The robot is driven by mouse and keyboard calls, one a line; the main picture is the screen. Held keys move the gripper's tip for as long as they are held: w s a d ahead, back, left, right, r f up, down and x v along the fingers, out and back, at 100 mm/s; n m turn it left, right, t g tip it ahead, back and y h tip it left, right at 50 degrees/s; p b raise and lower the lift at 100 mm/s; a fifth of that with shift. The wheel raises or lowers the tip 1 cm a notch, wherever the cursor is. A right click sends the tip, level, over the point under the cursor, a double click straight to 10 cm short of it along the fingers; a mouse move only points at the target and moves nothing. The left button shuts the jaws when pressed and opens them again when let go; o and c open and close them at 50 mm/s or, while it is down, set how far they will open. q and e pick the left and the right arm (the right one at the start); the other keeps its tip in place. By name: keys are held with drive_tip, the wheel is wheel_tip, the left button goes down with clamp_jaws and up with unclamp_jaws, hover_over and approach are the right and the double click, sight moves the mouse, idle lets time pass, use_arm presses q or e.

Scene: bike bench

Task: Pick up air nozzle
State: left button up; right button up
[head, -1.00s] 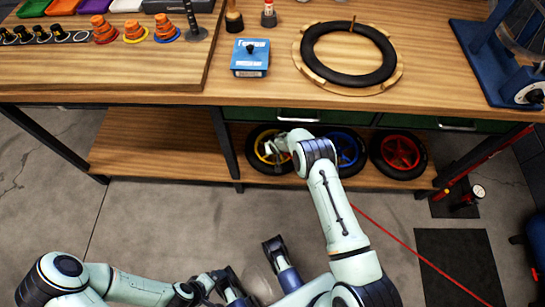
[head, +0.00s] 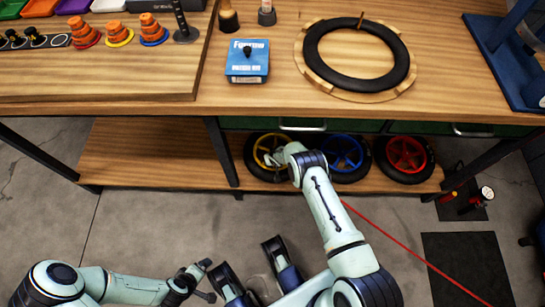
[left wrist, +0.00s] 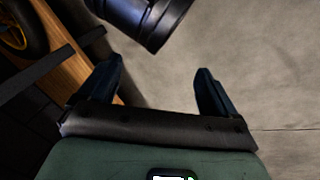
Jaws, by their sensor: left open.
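I cannot make out the air nozzle for certain in any view. A thin red line like a hose (head: 400,243) runs from beside my right arm down to the lower right. My left gripper (head: 209,281) is low in the head view, above the grey floor and left of my base. In the left wrist view its two dark fingers (left wrist: 156,82) are spread with nothing between them. My right arm reaches up to the lower shelf, and its end (head: 272,158) is in front of the yellow-rimmed wheel. Its fingers are too small to judge.
The wooden bench (head: 150,115) holds a blue box (head: 248,62) and a black tyre on a round wooden stand (head: 302,70). Blue-rimmed (head: 345,158) and red-rimmed (head: 405,154) wheels stand on the lower shelf (head: 150,150). The floor (head: 150,220) in front is clear.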

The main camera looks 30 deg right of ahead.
drive_tip(key=shift+w+f, duration=0.2)
drive_tip(key=shift+f, duration=0.1)
drive_tip(key=shift+s+r, duration=0.1)
clamp_jaws()
drive_tip(key=shift+r, duration=0.1)
